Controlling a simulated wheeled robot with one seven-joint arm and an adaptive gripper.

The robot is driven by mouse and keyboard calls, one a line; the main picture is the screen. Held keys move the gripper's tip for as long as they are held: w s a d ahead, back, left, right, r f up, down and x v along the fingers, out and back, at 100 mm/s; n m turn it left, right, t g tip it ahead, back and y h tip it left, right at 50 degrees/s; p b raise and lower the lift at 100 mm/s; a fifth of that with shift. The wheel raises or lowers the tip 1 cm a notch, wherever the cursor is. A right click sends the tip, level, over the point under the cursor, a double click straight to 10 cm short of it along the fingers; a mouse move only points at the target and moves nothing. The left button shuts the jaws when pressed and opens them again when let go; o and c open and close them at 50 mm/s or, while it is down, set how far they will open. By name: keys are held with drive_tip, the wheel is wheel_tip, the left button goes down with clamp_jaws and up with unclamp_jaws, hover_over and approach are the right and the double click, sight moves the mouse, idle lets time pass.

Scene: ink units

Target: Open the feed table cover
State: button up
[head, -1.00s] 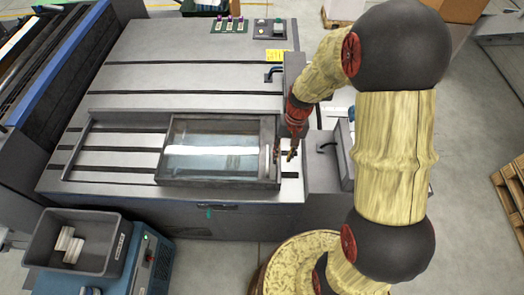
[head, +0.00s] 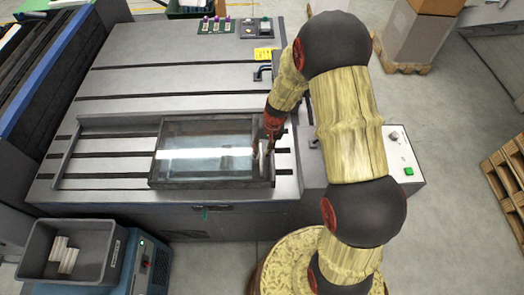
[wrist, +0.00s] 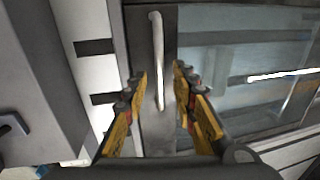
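The feed table cover (head: 205,155) is a clear glass panel in a dark frame. It lies flat at the right end of a rectangular rail frame on the grey feed table (head: 170,80). A pale bar handle (wrist: 157,50) stands on the cover's dark edge strip in the wrist view. My gripper (head: 263,152) is at the cover's right edge, pointing down. In the wrist view my gripper (wrist: 160,88) is open, with one yellow finger on each side of the handle. A gap shows on both sides, so it is not gripped.
A grey control box (head: 395,158) with a green button is right of the cover. A grey bin (head: 65,255) holding pale blocks stands at the front left. Slotted bare table lies left of the cover inside the rails. Small parts sit at the back edge.

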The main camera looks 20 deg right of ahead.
drive_tip(key=shift+c, duration=1.4)
drive_tip(key=c, duration=0.4)
clamp_jaws()
